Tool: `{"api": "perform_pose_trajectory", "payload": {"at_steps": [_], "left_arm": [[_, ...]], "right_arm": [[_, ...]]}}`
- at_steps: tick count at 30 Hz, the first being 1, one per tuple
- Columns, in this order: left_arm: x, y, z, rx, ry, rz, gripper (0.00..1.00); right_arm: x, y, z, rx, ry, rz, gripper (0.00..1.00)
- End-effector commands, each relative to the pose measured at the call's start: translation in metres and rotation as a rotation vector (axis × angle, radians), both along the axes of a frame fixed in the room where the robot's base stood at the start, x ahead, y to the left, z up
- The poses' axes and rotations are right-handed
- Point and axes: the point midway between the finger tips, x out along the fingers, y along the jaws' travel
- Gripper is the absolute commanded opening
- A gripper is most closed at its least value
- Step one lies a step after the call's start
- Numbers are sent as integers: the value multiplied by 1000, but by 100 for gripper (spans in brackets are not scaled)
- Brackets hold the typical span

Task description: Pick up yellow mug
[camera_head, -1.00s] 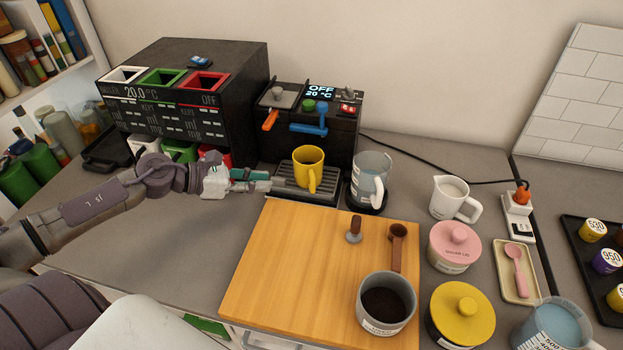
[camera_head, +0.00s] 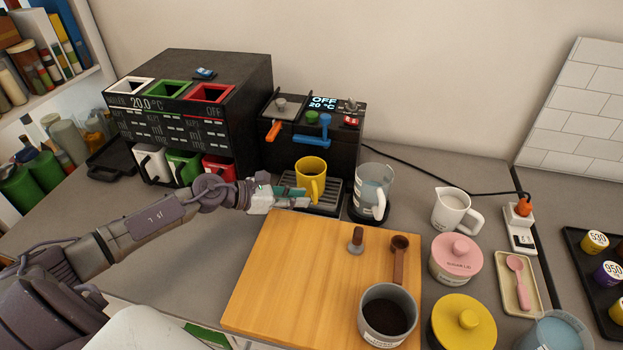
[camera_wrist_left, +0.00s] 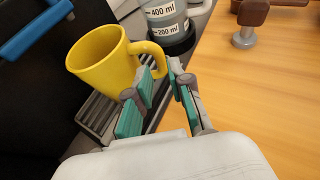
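The yellow mug (camera_head: 309,176) stands upright on the drip tray (camera_head: 330,197) of the black coffee machine, its handle toward the front. It also shows in the left wrist view (camera_wrist_left: 101,66), with the handle (camera_wrist_left: 158,57) on the right side. My left gripper (camera_head: 306,196) is at the front left of the mug, close to the handle. In the left wrist view my left gripper (camera_wrist_left: 160,82) is open, its two teal-padded fingers apart, with the handle just beyond the fingertips and nearest the left finger. Whether they touch cannot be told. My right gripper is not in view.
A glass measuring jug (camera_head: 371,192) stands right of the tray. The machine's blue lever (camera_head: 324,132) is above the mug. A wooden board (camera_head: 300,290) in front holds a tamper (camera_head: 356,241), a brown scoop (camera_head: 399,262) and a cup of coffee grounds (camera_head: 386,314).

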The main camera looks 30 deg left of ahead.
Motion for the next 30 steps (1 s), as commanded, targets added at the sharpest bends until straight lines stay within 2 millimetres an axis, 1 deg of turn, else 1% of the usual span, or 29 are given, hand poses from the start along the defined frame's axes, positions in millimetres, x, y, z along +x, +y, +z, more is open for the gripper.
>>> {"api": "perform_pose_trajectory", "payload": {"at_steps": [4, 7, 9, 12, 19, 20, 21, 23, 30], "left_arm": [[13, -13, 0, -5, -2, -1, 20], [22, -24, -6, -6, 0, 0, 20], [29, -28, -12, -3, -1, -1, 20], [34, -33, -17, -2, -1, -1, 20], [34, -33, -19, 0, 1, -1, 20], [34, -33, -19, 0, 0, -1, 17], [34, -33, -19, 0, 0, -1, 10], [34, -33, -19, 0, 0, -1, 0], [35, -33, -17, 0, -4, 0, 0]], "right_arm": [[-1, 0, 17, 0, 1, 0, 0], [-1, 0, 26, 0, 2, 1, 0], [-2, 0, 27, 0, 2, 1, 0], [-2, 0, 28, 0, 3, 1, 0], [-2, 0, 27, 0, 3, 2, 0], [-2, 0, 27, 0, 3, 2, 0], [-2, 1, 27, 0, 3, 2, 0], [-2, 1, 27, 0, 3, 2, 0], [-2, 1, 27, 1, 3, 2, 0]]}}
